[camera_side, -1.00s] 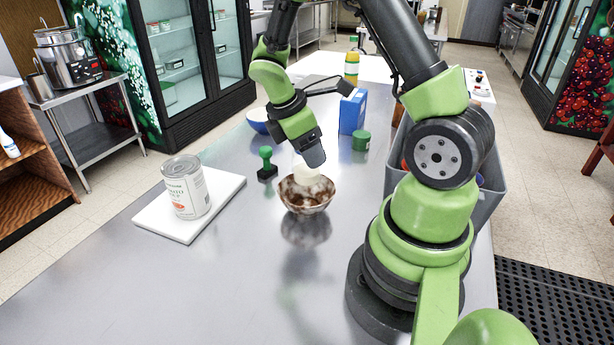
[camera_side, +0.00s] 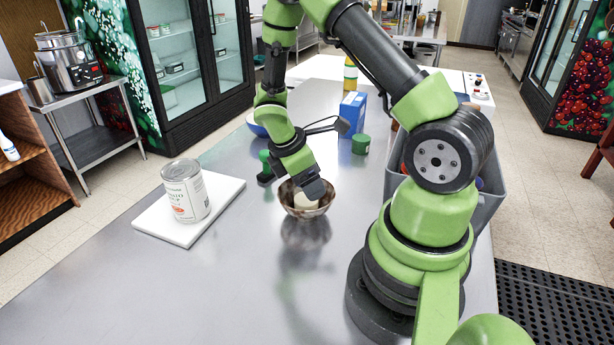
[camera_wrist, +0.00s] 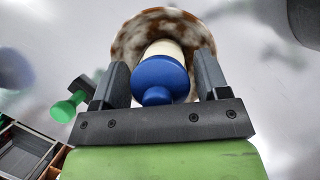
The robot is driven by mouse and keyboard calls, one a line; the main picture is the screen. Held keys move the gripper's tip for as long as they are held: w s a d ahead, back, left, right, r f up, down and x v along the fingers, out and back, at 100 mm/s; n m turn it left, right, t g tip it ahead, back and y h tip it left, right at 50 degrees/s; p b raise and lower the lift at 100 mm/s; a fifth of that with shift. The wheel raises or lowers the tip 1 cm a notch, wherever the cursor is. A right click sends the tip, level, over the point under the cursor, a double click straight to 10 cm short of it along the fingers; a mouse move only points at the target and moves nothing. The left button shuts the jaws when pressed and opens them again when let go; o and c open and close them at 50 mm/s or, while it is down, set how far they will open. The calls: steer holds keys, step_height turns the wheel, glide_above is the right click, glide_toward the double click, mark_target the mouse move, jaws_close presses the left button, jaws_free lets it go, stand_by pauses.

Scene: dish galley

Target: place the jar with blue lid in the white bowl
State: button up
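The jar is cream-coloured (camera_side: 306,201) with a blue lid (camera_wrist: 160,76). It is low inside the bowl (camera_side: 322,208), which looks mottled brown and white rather than plain white; the bowl also shows in the wrist view (camera_wrist: 128,42). My gripper (camera_side: 312,190) is right over the bowl, pointing down. In the wrist view its two fingers (camera_wrist: 161,80) lie close against both sides of the blue lid, shut on the jar. The jar's base is hidden, so I cannot tell whether it touches the bowl's bottom.
A green stamp-like object (camera_side: 265,168) stands just left of the bowl. A can (camera_side: 186,192) stands on a white board (camera_side: 228,190). A blue bowl (camera_side: 256,128), blue box (camera_side: 352,114) and green-lidded object (camera_side: 361,144) are behind. A grey bin (camera_side: 489,205) is right. The front counter is clear.

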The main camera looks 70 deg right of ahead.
steer(key=shift+o, duration=1.1)
steer(key=shift+r, duration=0.25)
steer(key=v, duration=1.2)
steer(key=s+a+r+m+t+y, duration=0.5)
steer(key=s+a+r+m+t, duration=0.5)
steer(key=a+r+m, duration=0.2)
steer(key=shift+s+a+r+m, duration=0.35)
steer(key=shift+r+m, duration=0.15)
steer(key=shift+r, duration=0.15)
